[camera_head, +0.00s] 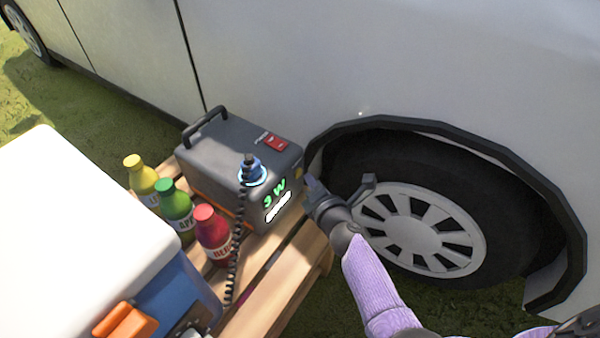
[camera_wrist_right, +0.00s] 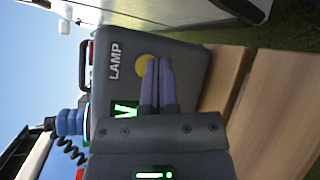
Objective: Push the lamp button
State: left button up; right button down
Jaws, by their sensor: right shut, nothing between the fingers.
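A grey power box (camera_head: 225,165) stands on a wooden pallet. Its round yellow lamp button (camera_head: 299,172) is on the side near my right gripper (camera_head: 312,184). In the right wrist view the word LAMP is printed beside the yellow button (camera_wrist_right: 143,67). The right gripper's fingers (camera_wrist_right: 158,66) are shut and empty. Their tips overlap the button's edge in that view; I cannot tell whether they touch it. My left gripper is not in view.
A blue plug (camera_head: 251,168) with a coiled black cable is on the box, near a red switch (camera_head: 275,142). Yellow, green and red bottles (camera_head: 178,212) stand left of it. A white cooler (camera_head: 80,210) is at left. A car wheel (camera_head: 420,228) is close to the right arm.

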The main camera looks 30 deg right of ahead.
jog(key=shift+w, duration=0.1)
dwell(0.3)
jog(key=shift+w+a, duration=0.25)
jog(key=shift+w, duration=0.1)
dwell(0.3)
jog(key=shift+s+d+r, duration=0.1)
jog(key=shift+s+d, duration=0.15)
jog(key=shift+s, duration=0.2)
jog(key=shift+s+d+p, duration=0.3)
jog(key=shift+s+d, duration=0.2)
jog(key=shift+s, duration=0.35)
jog(key=shift+s+d+p, duration=0.35)
jog(key=shift+s+d, duration=0.15)
jog(key=shift+s, duration=0.4)
jog(key=shift+s+d+p, duration=0.3)
jog(key=shift+s+d, duration=0.2)
jog(key=shift+s, duration=0.35)
dwell(0.4)
